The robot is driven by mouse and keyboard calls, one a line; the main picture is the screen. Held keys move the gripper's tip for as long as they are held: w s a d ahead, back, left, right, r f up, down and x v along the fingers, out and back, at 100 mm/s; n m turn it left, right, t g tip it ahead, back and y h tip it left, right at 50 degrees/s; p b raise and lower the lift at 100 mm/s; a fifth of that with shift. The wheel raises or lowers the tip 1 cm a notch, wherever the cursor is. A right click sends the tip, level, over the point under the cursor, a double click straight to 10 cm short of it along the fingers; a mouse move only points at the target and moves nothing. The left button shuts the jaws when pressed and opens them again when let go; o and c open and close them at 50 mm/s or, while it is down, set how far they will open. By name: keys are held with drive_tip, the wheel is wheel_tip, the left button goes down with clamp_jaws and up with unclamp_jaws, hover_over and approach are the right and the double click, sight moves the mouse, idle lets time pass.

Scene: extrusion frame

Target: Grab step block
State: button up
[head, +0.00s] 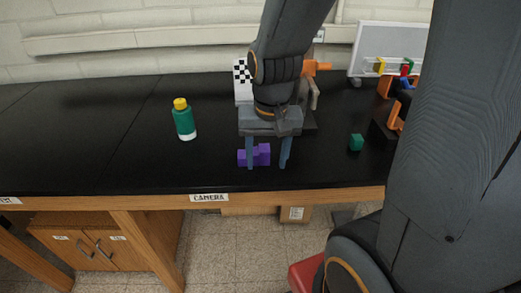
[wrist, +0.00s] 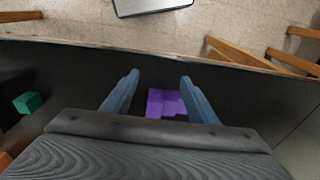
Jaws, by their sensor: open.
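The step block (head: 254,156) is purple with a stepped outline and lies on the black table near its front edge. It also shows in the wrist view (wrist: 166,103), between my two blue fingers. My gripper (head: 266,166) is open, with its fingers pointing down above the table. In the head view one finger overlaps the front of the block and the other is to its right. No contact between the fingers and the block can be made out.
A green bottle with a yellow cap (head: 184,120) stands to the left. A small green cube (head: 356,142) lies to the right. A checkered board (head: 241,72) and orange parts (head: 317,67) are behind my arm. The table's wooden front edge (head: 150,199) is close to the block.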

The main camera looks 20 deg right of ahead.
sight(255, 150)
drive_tip(key=w+r+m, duration=0.1)
drive_tip(key=w+m, duration=0.1)
drive_tip(key=m, duration=0.2)
drive_tip(key=w+r+m, duration=0.1)
drive_tip(key=w+m, duration=0.1)
drive_tip(key=m, duration=0.3)
drive_tip(key=w+r+m+g+p, duration=0.1)
drive_tip(key=w+m, duration=0.1)
drive_tip(key=m, duration=0.3)
drive_tip(key=shift+w+a, duration=0.1)
drive_tip(key=shift+w, duration=0.25)
drive_tip(key=m, duration=0.1)
drive_tip(key=w+m, duration=0.1)
drive_tip(key=m, duration=0.1)
drive_tip(key=shift+w+r+m, duration=0.15)
drive_tip(key=shift+r+m, duration=0.15)
drive_tip(key=shift+f, duration=0.5)
drive_tip(key=shift+a+f+p, duration=0.2)
drive_tip(key=shift+f+p, duration=1.2)
drive_tip(key=shift+f, duration=2)
drive_tip(key=c, duration=1.2)
